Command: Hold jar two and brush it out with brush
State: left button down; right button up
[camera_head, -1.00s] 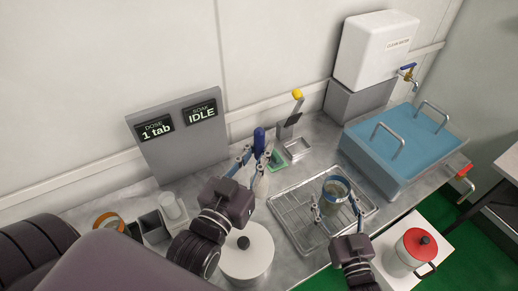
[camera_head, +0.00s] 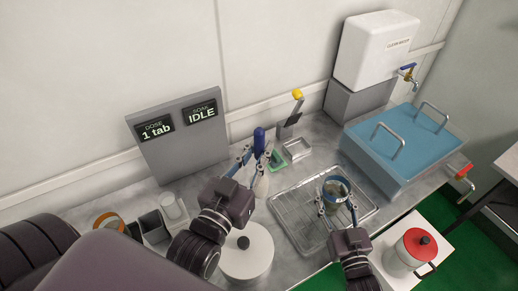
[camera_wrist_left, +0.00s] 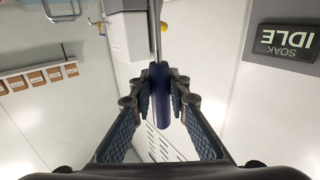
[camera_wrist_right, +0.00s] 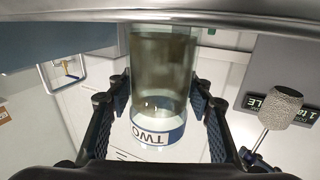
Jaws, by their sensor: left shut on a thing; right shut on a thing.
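Jar two (camera_head: 335,190), a clear jar with a blue band at its upper end, is over the wire rack tray (camera_head: 291,225). My right gripper (camera_head: 337,203) is shut around it. The right wrist view shows the jar (camera_wrist_right: 160,80) between the fingers, with murky, brownish glass and an upside-down "TWO" label. I cannot tell whether the jar touches the rack. My left gripper (camera_head: 250,158) is shut on the brush's blue handle (camera_head: 259,140), left of the jar and apart from it. The brush's grey bristle head (camera_wrist_right: 281,105) shows in the right wrist view.
A blue lidded tank (camera_head: 405,145) stands right of the rack. A white pot with a black knob (camera_head: 247,257) stands in front of my left gripper. A red-lidded jug (camera_head: 410,253) is at the right.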

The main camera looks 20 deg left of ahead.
dwell(0.3)
pick_arm(q)
jog(key=w+d+r+m+g+h, duration=0.1)
jog(key=w+d+r+m+h, duration=0.2)
jog(key=d, duration=0.6)
jog(key=w+d+r+m+g+h, duration=0.1)
jog(key=w+d+r+m+h, duration=0.2)
jog(key=d, duration=0.7)
notch_tip(320, 180, up, 3)
jog(key=w+h, duration=0.2)
jog(key=h, duration=0.1)
jog(key=shift+s, duration=0.1)
notch_tip(320, 180, down, 14)
dwell(1.0)
dwell(0.4)
jog(key=shift+w, duration=0.35)
jog(key=shift+r, duration=0.15)
